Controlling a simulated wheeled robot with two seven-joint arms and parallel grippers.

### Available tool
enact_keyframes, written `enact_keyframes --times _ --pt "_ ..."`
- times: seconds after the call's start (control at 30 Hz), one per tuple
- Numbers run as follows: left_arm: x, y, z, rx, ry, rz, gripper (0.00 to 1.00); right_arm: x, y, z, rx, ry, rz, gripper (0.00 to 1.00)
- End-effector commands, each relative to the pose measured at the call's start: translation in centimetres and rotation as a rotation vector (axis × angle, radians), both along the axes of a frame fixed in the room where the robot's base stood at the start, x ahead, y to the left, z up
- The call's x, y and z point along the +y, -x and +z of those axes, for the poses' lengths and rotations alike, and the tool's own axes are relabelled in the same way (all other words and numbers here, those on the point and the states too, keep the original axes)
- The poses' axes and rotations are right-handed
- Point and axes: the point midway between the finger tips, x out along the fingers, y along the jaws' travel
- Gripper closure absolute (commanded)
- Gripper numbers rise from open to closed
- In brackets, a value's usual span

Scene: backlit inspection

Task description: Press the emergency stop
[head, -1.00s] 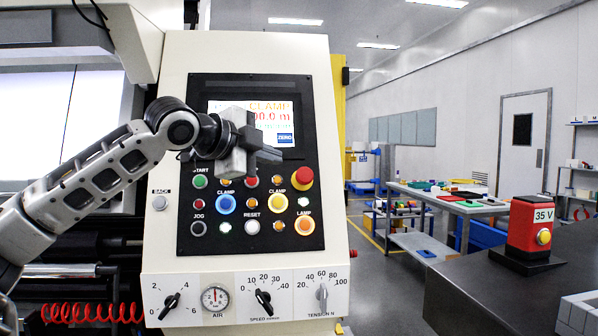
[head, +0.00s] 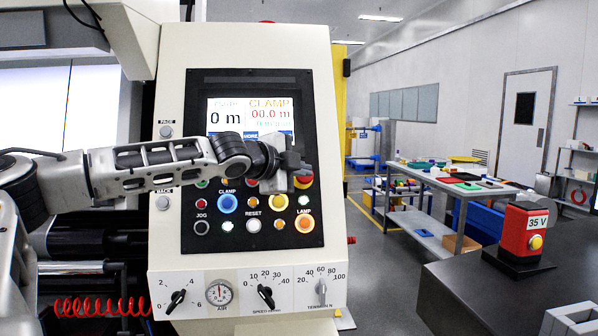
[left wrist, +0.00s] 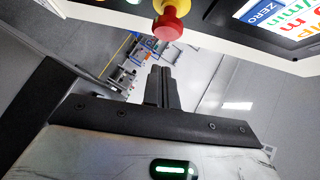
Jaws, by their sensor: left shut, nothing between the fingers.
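The emergency stop, a red mushroom button on a yellow collar, is at the upper right of the black button panel; its lower part (head: 303,183) shows below my gripper in the head view. My left gripper (head: 301,166) covers the rest of it. In the left wrist view the red button (left wrist: 168,27) is near the top edge, its yellow collar above it. My left gripper's fingers (left wrist: 161,70) are shut together and empty, pointing up toward the button, with a gap showing between them. My right gripper is not in view.
Lit push buttons, such as the blue clamp button (head: 228,204) and the orange lamp button (head: 304,223), sit close by. A screen (head: 232,116) is above and rotary knobs (head: 265,296) are below. A red 35 V box (head: 524,232) stands on a dark bench at right.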

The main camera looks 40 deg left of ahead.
Motion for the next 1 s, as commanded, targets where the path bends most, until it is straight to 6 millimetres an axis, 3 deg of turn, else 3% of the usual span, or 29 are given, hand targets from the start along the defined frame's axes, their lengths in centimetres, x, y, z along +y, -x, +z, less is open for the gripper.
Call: enact_keyframes --times 0.3,0.77,1.0 --pt "2.5 -2.1 -1.3 0.001 0.001 0.0 1.0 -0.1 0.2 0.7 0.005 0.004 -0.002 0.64" --pt "2.9 -2.4 -1.5 -0.001 0.0 -0.001 1.0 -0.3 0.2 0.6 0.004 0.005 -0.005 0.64" --pt "4.6 -2.4 -2.3 0.001 -0.002 0.003 1.0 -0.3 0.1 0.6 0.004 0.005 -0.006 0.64"
